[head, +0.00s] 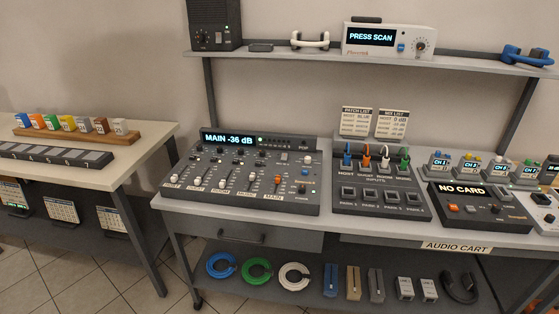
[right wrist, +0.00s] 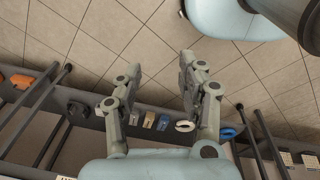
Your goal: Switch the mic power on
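The audio mixer (head: 245,180) stands on the audio cart at the middle of the head view. Its display (head: 228,139) is lit and reads "MAIN -36 dB". Labelled faders and small knobs cover its top. My right gripper (right wrist: 160,70) is open and empty in the right wrist view, above the floor and the cart's lower shelf. Neither gripper shows in the head view.
A patch panel (head: 376,190) with coloured plugs and a "NO CARD" recorder (head: 475,207) stand right of the mixer. The upper shelf (head: 280,59) holds a "PRESS SCAN" unit (head: 388,41). Coiled cables (head: 257,271) lie on the lower shelf. Another table (head: 150,138) stands at left.

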